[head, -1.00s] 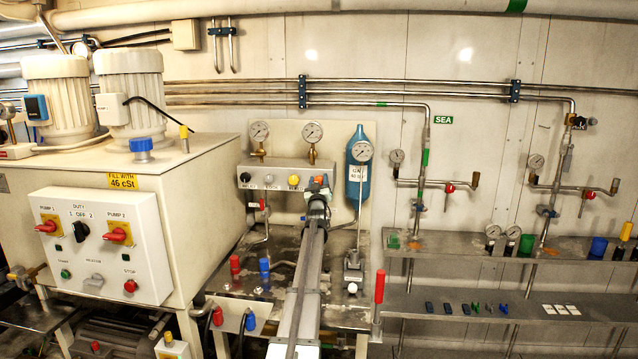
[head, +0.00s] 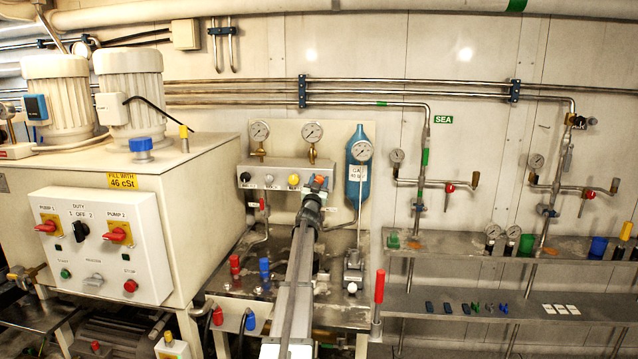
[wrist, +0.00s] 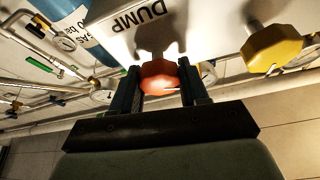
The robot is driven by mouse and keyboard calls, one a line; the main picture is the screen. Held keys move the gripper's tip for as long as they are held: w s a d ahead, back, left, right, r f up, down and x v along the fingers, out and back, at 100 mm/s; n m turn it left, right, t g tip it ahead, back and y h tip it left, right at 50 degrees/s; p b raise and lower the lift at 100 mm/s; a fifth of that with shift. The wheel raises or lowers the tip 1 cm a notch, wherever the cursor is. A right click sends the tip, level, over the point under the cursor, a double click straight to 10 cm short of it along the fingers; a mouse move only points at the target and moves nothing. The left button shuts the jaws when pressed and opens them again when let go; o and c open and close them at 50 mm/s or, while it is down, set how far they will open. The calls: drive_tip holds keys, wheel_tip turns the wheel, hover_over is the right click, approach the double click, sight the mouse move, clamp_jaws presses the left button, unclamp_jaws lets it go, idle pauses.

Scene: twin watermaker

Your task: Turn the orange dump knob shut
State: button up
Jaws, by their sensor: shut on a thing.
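The orange dump knob (wrist: 160,77) sits on the pale valve block (wrist: 205,20), below the inverted DUMP label in the wrist view. My gripper (wrist: 162,84) has one dark finger on each side of the knob and is shut on it. A pale pointer line on the knob's face runs toward the right of that view. In the head view a little of the orange knob (head: 320,179) shows at the block's right end, and my wrist hides most of the fingers.
A yellow knob (wrist: 272,49) stands beside the orange one and also shows in the head view (head: 293,180). A blue bottle (head: 357,180) with a gauge (head: 362,151) stands close on the right. Red (head: 235,266) and blue (head: 265,267) fittings stand on the bench below.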

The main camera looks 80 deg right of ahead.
drive_tip(key=m+g+y, duration=0.1)
drive_tip(key=m+g, duration=0.1)
drive_tip(key=m, duration=0.2)
drive_tip(key=m+g+y, duration=0.1)
drive_tip(key=m+g, duration=0.1)
drive_tip(key=m, duration=0.3)
drive_tip(key=shift+r, duration=0.2)
drive_tip(key=m+y, duration=0.1)
drive_tip(key=m, duration=0.2)
drive_tip(key=m+g+y, duration=0.1)
drive_tip(key=m, duration=0.3)
drive_tip(key=shift+s+f+g+y, duration=0.1)
drive_tip(key=shift+s+g+y, duration=0.05)
drive_tip(key=shift+g+y, duration=0.15)
drive_tip(key=shift+m, duration=0.3)
drive_tip(key=o, duration=1)
drive_tip(key=shift+o, duration=0.2)
drive_tip(key=shift+a+f, duration=0.1)
drive_tip(key=v, duration=1.3)
drive_tip(key=shift+a, duration=0.25)
